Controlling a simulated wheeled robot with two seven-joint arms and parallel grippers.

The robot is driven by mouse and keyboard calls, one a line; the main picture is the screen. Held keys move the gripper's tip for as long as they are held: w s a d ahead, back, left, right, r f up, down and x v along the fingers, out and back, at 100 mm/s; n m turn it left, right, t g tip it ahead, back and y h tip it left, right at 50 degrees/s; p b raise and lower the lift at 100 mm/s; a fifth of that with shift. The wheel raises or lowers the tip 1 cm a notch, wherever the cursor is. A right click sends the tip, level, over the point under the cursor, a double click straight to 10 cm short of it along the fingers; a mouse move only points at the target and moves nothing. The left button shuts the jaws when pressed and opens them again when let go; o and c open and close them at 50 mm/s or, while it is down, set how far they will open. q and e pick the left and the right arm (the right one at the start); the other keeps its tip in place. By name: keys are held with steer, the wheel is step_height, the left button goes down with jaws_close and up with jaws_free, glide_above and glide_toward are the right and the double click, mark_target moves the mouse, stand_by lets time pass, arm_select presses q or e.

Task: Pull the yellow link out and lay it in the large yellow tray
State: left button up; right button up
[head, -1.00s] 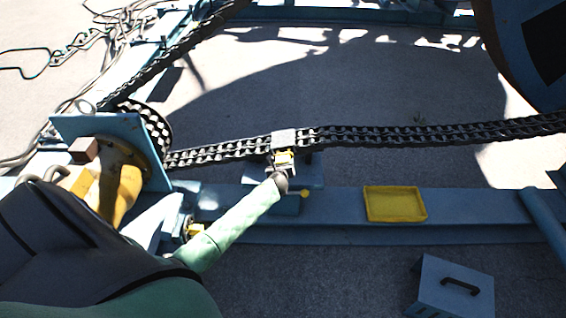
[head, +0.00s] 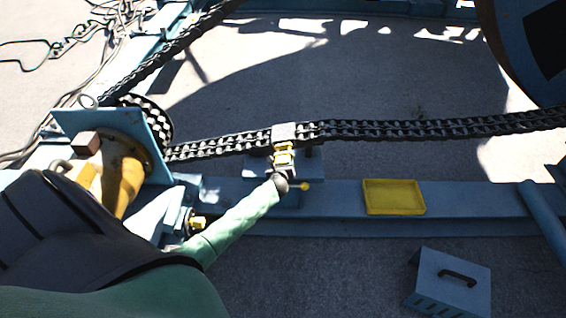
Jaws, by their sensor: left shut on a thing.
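The large yellow tray (head: 393,197) lies empty on the blue beam, to the right of the gripper. My right gripper is not in view.
A blue box with a black handle (head: 448,283) stands below the tray. A small yellow knob (head: 305,186) sticks up beside my gripper. A blue pipe (head: 543,215) crosses the beam at the right. The beam between knob and tray is clear.

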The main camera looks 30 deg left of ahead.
arm_select(q)
steer(key=s+d+p, duration=0.2)
steer(key=s+d, duration=0.2)
steer(key=s, duration=0.2)
steer(key=shift+s, duration=0.4)
stand_by(1.1)
steer(key=shift+d+r, duration=0.1)
steer(key=shift+r+p, duration=0.1)
steer(key=shift+p, duration=0.25)
step_height(320, 180, up, 9)
steer(key=p, duration=0.8)
steer(key=shift+p, duration=0.3)
